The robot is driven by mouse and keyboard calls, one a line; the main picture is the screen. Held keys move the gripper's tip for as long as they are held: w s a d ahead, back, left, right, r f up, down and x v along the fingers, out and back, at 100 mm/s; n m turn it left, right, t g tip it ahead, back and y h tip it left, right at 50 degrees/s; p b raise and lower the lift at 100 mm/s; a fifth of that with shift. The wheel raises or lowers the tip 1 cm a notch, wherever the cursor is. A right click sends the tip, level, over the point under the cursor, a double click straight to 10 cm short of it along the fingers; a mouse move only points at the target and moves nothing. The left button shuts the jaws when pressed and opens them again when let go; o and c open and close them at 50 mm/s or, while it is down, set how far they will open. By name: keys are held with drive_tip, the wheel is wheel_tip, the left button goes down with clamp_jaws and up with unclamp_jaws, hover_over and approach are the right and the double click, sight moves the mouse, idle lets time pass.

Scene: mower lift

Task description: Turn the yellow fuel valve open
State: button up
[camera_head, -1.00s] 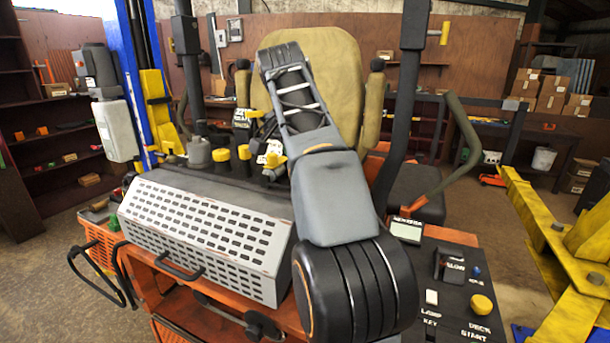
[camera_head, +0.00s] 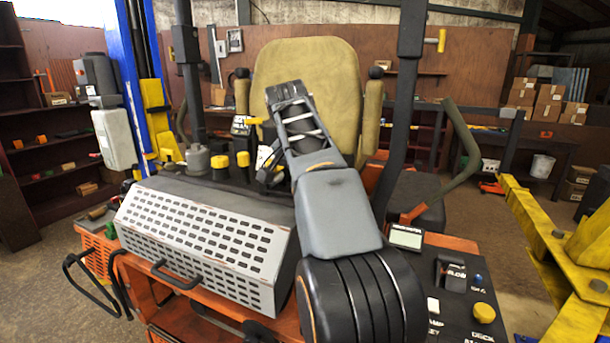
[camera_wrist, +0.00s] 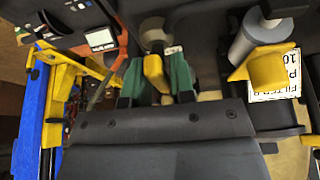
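A yellow lever (camera_wrist: 155,72) on a round pale fitting (camera_wrist: 152,34) shows in the wrist view, and I take it to be the fuel valve. My gripper (camera_wrist: 156,80) has its two green fingers apart, one on each side of this lever. Narrow gaps seem to show beside the lever, and I see no clear contact. In the head view my arm hides the gripper's fingers. A yellow handle (camera_head: 257,121) shows just left of my arm there; I cannot tell if it is the same lever.
A yellow part (camera_wrist: 262,66) beside a grey cylinder (camera_wrist: 262,38) and a printed label stands close right of my gripper in the wrist view. In the head view, a perforated grey cover (camera_head: 205,232), the tan seat (camera_head: 305,85) and a control panel (camera_head: 455,285) surround my arm.

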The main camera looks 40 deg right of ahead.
clamp_jaws()
drive_tip(key=shift+n, duration=0.4)
drive_tip(key=shift+o, duration=1.7)
unclamp_jaws()
drive_tip(key=p+v, duration=0.4)
drive_tip(key=v, duration=1)
drive_tip(key=shift+s, duration=0.25)
drive_tip(key=shift+d+f, duration=0.1)
drive_tip(key=shift+f, duration=0.05)
